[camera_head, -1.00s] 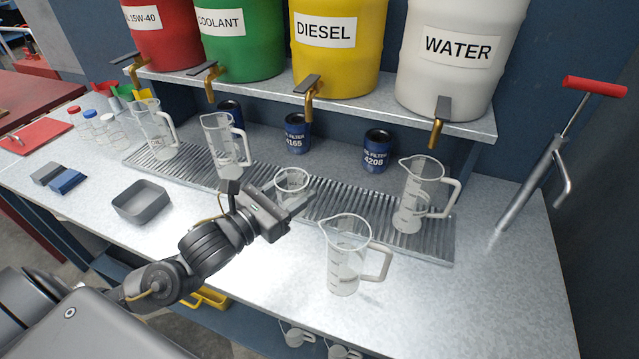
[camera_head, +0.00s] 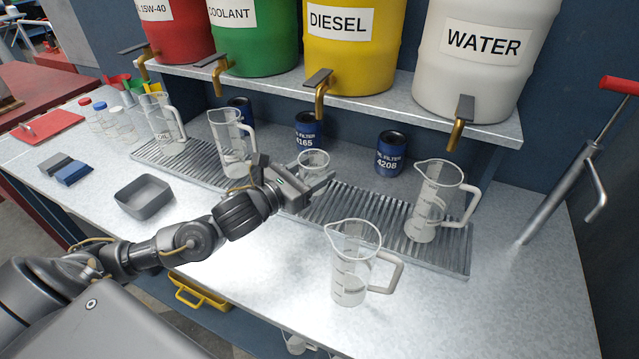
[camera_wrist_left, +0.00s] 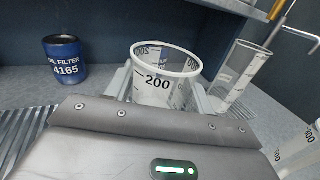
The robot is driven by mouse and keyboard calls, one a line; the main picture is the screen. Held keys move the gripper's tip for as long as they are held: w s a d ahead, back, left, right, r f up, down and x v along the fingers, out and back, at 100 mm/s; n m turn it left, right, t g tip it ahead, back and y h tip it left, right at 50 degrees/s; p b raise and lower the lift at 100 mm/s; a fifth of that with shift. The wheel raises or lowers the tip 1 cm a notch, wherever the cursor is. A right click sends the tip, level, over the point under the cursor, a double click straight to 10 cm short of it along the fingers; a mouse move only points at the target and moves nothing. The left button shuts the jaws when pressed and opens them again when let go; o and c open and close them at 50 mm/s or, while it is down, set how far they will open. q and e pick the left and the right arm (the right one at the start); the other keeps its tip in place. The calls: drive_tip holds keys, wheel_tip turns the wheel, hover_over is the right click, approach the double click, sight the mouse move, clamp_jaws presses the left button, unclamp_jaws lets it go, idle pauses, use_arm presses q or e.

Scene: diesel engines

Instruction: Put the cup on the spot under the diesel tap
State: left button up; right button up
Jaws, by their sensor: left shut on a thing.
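My left gripper (camera_head: 312,184) is shut on a small clear cup (camera_head: 314,160) over the ribbed metal drip grate. In the left wrist view the cup (camera_wrist_left: 163,78) shows a 200 mark and stands upright between the fingers. The yellow diesel barrel (camera_head: 347,60) is on the shelf, with its brass diesel tap (camera_head: 320,97) above and close to the cup. The gripper hides the cup's lower part, so I cannot tell whether it touches the grate. The spot under the tap is not clearly visible. My right gripper is not in view.
Clear jugs stand on the ribbed grate (camera_head: 365,222), including one at the right (camera_head: 430,205) and one left of the cup (camera_head: 232,145). Another jug (camera_head: 352,270) stands on the bench in front. Blue oil filters (camera_head: 390,153) stand behind. A grey tray (camera_head: 143,197) lies left.

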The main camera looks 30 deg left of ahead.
use_arm(q)
drive_tip(key=shift+w+a+f+p, duration=0.2)
drive_tip(key=shift+w+a+f, duration=0.1)
drive_tip(key=shift+w+f, duration=0.8)
drive_tip(key=shift+w+a+f+p, duration=0.15)
drive_tip(key=shift+w+a+f, duration=0.15)
drive_tip(key=shift+w+f, duration=0.75)
drive_tip(key=shift+w+a+f+p, duration=0.2)
drive_tip(key=shift+w+a+f, duration=0.1)
drive_tip(key=shift+w+f, duration=0.8)
wheel_tip(320, 180, down, 3)
drive_tip(key=shift+p, duration=0.6)
drive_tip(key=shift+f, duration=0.2)
drive_tip(key=shift+f, duration=0.25)
drive_tip(key=o, duration=1)
drive_tip(key=shift+r, duration=0.1)
drive_tip(key=shift+c, duration=0.2)
